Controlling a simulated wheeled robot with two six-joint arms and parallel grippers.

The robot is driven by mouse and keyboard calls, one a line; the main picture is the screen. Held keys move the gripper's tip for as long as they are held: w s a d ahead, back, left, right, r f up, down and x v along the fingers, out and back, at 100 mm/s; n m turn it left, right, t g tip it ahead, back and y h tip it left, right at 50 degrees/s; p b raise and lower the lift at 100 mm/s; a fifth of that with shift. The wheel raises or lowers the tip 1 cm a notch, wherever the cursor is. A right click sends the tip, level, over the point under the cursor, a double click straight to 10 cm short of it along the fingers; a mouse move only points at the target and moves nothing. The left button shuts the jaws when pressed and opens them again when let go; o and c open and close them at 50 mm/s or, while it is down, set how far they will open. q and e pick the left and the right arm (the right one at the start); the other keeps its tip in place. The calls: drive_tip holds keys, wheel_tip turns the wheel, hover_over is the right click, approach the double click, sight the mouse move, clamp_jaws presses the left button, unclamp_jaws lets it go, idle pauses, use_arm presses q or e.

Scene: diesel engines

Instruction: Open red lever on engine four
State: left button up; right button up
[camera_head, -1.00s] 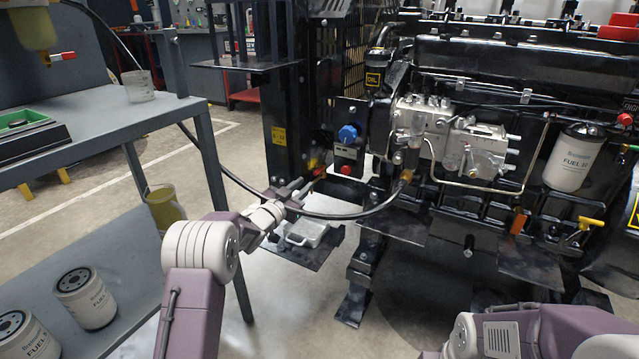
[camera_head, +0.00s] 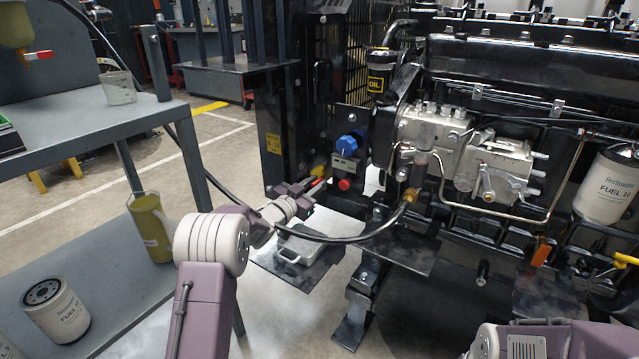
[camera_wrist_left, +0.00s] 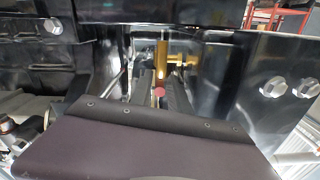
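The red lever (camera_head: 317,184) is at the brass-yellow valve (camera_head: 318,171), low on the engine's left end, left of the blue knob. My left gripper (camera_head: 308,194) is at the lever, with its fingers apart on either side of it. In the left wrist view the brass valve (camera_wrist_left: 163,58) stands ahead, and the lever's round red end (camera_wrist_left: 158,92) shows between the dark fingers. Whether the fingers touch the lever is hidden. My right arm enters at the lower right; its gripper is out of view.
A blue knob (camera_head: 349,145) and a red button (camera_head: 344,184) sit just right of the valve. A black hose (camera_head: 340,239) loops below my left gripper. A grey shelf (camera_head: 75,120) with a jug (camera_head: 150,226) and filter (camera_head: 56,310) stands left.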

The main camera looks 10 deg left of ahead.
use_arm(q)
clamp_jaws()
drive_tip(key=shift+d+f+n+y+b, duration=0.2)
drive_tip(key=shift+d+n+y+b, duration=0.15)
drive_tip(key=shift+n+y+b, duration=0.4)
drive_tip(key=shift+d+r+n+y+p, duration=0.1)
drive_tip(key=shift+d+n+y+p, duration=0.35)
drive_tip(key=shift+n+y, duration=1)
drive_tip(key=shift+d+r+n+y+p, duration=0.1)
drive_tip(key=shift+d+n+y+p, duration=0.5)
drive_tip(key=shift+y, duration=1.6)
drive_tip(key=shift+d+r+n+y+p, duration=0.1)
drive_tip(key=shift+d+n+y+p, duration=0.2)
drive_tip(key=shift+n+y, duration=1.2)
drive_tip(key=shift+a+y, duration=0.1)
drive_tip(key=shift+y, duration=0.3)
